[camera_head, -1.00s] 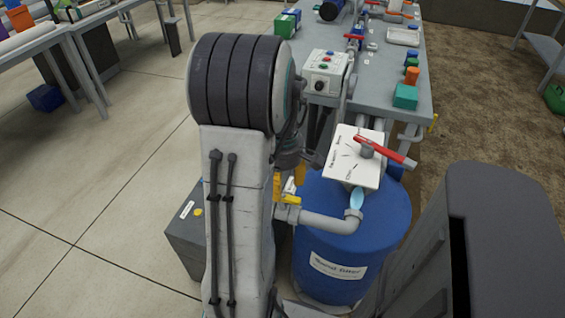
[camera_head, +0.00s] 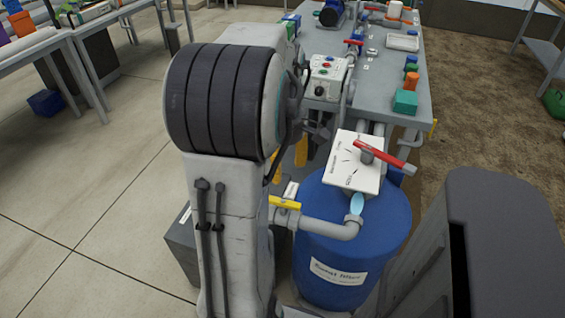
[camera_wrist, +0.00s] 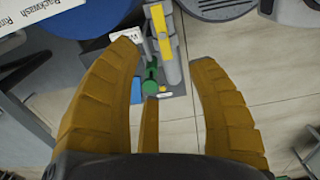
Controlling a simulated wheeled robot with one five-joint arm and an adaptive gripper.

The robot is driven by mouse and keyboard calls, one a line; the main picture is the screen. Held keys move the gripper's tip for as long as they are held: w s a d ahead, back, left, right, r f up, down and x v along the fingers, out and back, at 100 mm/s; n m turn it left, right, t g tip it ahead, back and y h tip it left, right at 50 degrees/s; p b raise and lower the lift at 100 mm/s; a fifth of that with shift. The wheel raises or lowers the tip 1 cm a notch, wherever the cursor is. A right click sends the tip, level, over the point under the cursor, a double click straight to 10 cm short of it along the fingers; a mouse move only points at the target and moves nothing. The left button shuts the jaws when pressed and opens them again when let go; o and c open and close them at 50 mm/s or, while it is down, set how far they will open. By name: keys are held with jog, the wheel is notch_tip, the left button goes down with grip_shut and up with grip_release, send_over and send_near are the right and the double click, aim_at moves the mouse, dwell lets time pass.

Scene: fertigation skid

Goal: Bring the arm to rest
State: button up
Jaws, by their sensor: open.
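My gripper (camera_wrist: 166,62) shows in the wrist view with its yellow-brown fingers spread apart. It is open and nothing is between the fingers. Beyond the fingertips are a grey pipe with a yellow valve handle (camera_wrist: 158,28) and a green part (camera_wrist: 151,84), farther away below. In the head view my arm stands raised and folded in front of the skid, and it hides most of my gripper there.
A blue barrel (camera_head: 350,235) stands right of my arm, with a white plate and red lever (camera_head: 385,158) above it. A pipe with a yellow handle (camera_head: 285,202) runs close beside my arm. The workbench (camera_head: 385,75) holds several items. Open floor (camera_head: 80,200) lies left.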

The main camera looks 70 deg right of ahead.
dwell(0.5)
jog(key=w+a+f+m+p, duration=0.1)
jog(key=w+a+f+m, duration=0.2)
jog(key=a+m, duration=0.8)
jog(key=w+a+r+n+t+p, duration=0.1)
jog(key=w+a+r+n+p, duration=0.2)
jog(key=a, duration=0.4)
jog(key=w+a+r+n+t+p, duration=0.1)
jog(key=w+a+r+n+p, duration=0.2)
jog(key=a+r, duration=0.3)
jog(key=w+a+r+n+t+p, duration=0.1)
jog(key=w+a+r+n+p, duration=0.2)
jog(key=a, duration=0.5)
jog(key=shift+w+a+r+n, duration=0.25)
jog(key=shift+a+r+n, duration=0.15)
jog(key=shift+r+n, duration=0.35)
